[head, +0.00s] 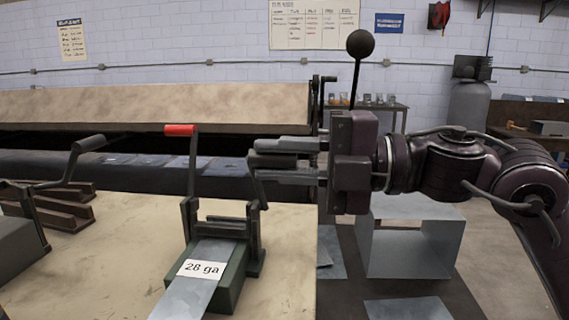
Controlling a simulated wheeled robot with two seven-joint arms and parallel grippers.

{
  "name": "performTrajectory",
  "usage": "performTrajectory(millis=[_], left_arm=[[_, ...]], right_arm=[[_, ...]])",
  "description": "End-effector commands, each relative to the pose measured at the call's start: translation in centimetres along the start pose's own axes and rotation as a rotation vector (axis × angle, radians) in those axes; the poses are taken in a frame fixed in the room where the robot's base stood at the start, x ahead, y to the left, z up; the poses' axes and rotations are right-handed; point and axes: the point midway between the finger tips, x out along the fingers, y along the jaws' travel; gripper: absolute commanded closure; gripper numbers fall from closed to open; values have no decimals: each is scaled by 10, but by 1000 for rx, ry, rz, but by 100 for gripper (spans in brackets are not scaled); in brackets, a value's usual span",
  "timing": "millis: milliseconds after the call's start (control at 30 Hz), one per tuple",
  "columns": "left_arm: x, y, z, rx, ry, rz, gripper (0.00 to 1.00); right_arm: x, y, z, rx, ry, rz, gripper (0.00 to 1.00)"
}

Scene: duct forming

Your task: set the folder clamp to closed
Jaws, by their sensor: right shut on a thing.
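A small green-based bench tool (237,278) stands on the table with a grey metal strip (190,290) labelled "28 ga" lying in it. A lever with a red grip (181,130) rises upright at its left side. A dark lever (257,187) rises at its right side, with its end at my right gripper. My right gripper (284,161) comes in from the right with its fingers pointing left, shut on the dark lever's grip, which the fingers mostly hide. I cannot tell which lever is the folder clamp. My left gripper is not in view.
A long machine with a beige top (150,107) runs behind the table. A ball-topped black lever (360,43) rises behind my right gripper. Another handled tool (22,240) stands at the left. A square metal duct (412,243) sits right of the table (95,275), whose front left is bare.

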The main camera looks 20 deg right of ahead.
Motion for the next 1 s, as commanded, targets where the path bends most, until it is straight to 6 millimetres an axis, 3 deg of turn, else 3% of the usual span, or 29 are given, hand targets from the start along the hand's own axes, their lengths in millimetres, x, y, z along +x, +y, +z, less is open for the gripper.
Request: performTrajectory(millis=[33,333,967,1000], left_arm=[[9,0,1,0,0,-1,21],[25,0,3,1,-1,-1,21],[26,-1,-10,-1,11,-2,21],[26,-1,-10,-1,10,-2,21]], right_arm=[[0,-8,-3,-33,-4,0,100],[0,-17,-16,-171,-5,1,100],[0,-20,-20,-213,-2,-1,100],[0,-20,-20,-212,-2,-2,75]])
